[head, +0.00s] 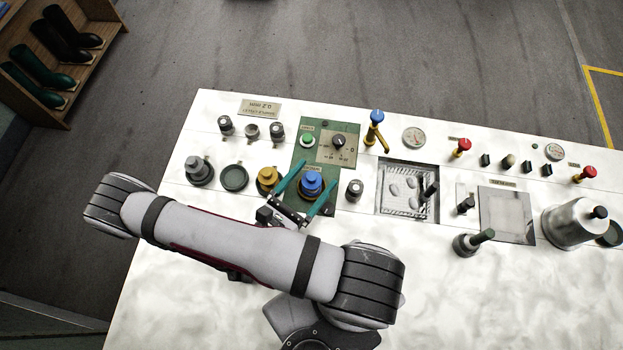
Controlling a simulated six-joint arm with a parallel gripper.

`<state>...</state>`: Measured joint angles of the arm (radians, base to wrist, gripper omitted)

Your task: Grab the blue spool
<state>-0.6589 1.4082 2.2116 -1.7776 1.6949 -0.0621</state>
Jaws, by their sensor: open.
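The blue spool (311,183) stands upright on a dark base on the green panel (326,129) of the white bench. My gripper (306,192) is open, with its two teal fingers on either side of the blue spool, one to the left and one to the right. I cannot tell whether either finger touches it. The near side of the spool's base is partly hidden by the gripper.
A yellow spool (267,177) stands close to the left finger. A grey knob (355,188) is just right of the right finger. A blue-topped yellow lever (376,126) stands behind. The white bench front (470,300) is clear at right.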

